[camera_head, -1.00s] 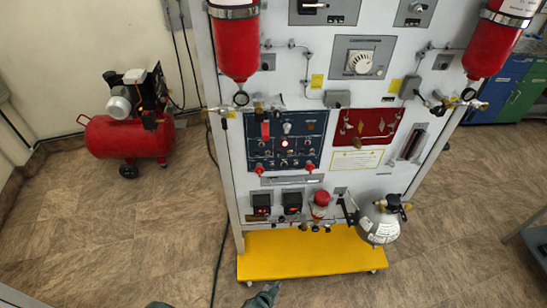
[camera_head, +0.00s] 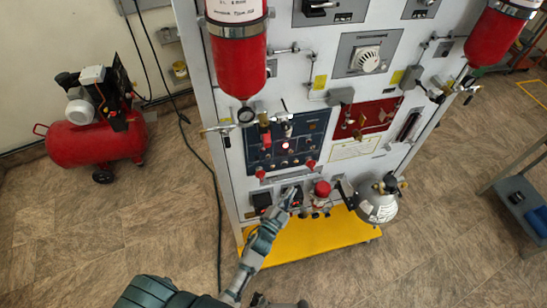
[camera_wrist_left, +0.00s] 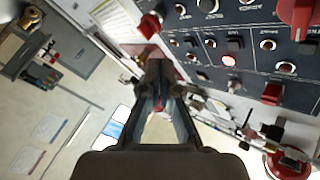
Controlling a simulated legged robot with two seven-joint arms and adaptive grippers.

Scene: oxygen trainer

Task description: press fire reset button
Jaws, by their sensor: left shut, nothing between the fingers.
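The dark blue control panel (camera_head: 312,128) is on the front of the white trainer cabinet and has several switches and red knobs. A red button or lamp (camera_head: 284,145) glows on it; it also seems to be the pinkish lit button (camera_wrist_left: 229,60) in the left wrist view. Its label is too small to read, so I cannot confirm it is the fire reset button. My left gripper (camera_head: 291,192) is shut and empty, in front of the cabinet below the panel. In the wrist view the fingertips (camera_wrist_left: 159,68) are apart from the lit button, which lies to their right.
Red cylinders (camera_head: 236,65) hang on the cabinet. A red-capped fitting (camera_head: 322,188) and a grey sphere (camera_head: 377,208) stick out near my left gripper. A yellow base (camera_head: 300,240) juts out below.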

